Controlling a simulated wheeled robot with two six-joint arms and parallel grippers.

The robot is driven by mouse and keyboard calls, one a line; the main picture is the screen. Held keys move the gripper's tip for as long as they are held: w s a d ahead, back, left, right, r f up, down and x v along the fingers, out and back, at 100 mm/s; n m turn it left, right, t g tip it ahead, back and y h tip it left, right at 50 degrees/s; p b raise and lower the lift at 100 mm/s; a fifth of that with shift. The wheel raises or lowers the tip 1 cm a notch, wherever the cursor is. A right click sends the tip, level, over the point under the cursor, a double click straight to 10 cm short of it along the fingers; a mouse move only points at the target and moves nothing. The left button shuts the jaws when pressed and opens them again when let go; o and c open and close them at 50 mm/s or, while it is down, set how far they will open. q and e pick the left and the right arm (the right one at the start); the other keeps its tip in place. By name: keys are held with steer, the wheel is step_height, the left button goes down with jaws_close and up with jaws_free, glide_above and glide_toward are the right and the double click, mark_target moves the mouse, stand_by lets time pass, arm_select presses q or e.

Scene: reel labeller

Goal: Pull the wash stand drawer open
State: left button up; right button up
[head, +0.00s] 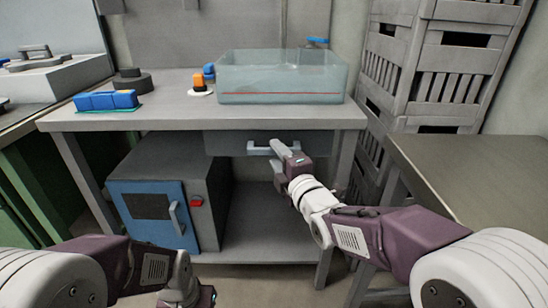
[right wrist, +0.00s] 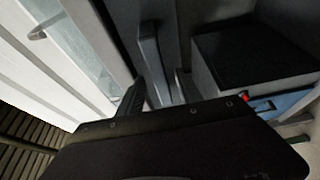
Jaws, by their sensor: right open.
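The wash stand (head: 150,117) is a grey table with a drawer (head: 227,141) under its top, on the right side. The drawer looks shut, its front close under the top. Its pale bar handle (head: 258,150) shows left of my right gripper (head: 285,153), which covers the handle's right part. My right gripper is open at the handle. In the right wrist view the handle (right wrist: 151,55) runs down toward the fingers and seems to lie between them; contact is unclear. My left gripper (head: 207,297) is low at the bottom edge, away from the drawer, its jaws unclear.
A clear water tub (head: 282,80), blue blocks (head: 105,101) and small parts stand on top. A grey cabinet with a blue door (head: 150,208) sits below, left of the drawer. Grey crates (head: 425,65) and another table (head: 480,170) flank the right.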

steer(key=shift+x, duration=1.25)
jaws_close()
stand_by(0.4)
